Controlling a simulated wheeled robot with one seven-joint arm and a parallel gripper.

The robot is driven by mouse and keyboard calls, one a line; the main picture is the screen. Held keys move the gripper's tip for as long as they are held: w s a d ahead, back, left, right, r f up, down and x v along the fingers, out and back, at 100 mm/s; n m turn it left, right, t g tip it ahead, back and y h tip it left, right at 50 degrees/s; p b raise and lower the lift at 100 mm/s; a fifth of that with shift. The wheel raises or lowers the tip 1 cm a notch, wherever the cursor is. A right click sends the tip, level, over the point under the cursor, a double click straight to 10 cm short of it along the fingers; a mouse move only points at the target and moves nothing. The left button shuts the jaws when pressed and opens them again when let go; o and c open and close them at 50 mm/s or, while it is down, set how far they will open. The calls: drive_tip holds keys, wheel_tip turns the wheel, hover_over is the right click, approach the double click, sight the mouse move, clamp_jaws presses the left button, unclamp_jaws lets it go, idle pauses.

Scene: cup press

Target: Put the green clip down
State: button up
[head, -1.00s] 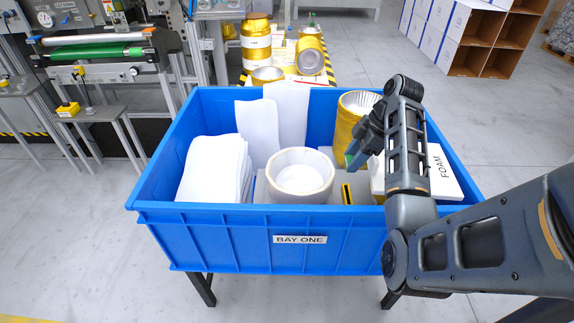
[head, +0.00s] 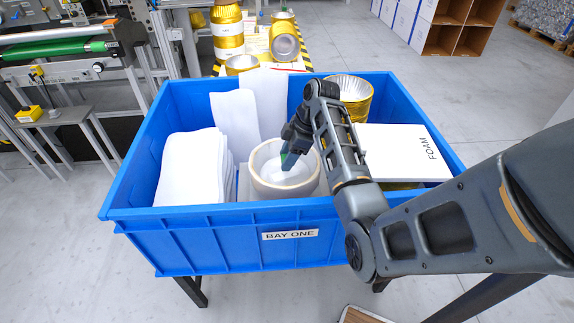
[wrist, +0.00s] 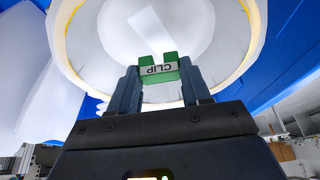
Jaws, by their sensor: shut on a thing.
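The tub's opening fills the wrist view beyond the clip. I cannot tell whether the clip touches the tub.
The blue bin (head: 200,240) labelled BAY ONE holds white sheets (head: 190,170) at left, a white FOAM block (head: 400,155) at right and a gold tin (head: 352,88) at the back right.

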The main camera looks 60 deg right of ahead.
drive_tip(key=shift+w+a+f, duration=0.1)
drive_tip(key=shift+f, duration=2)
drive_tip(key=shift+f, duration=0.15)
drive_tip(key=o, duration=1)
drive_tip(key=shift+b+v, duration=0.3)
drive_tip(key=shift+v, duration=5.85)
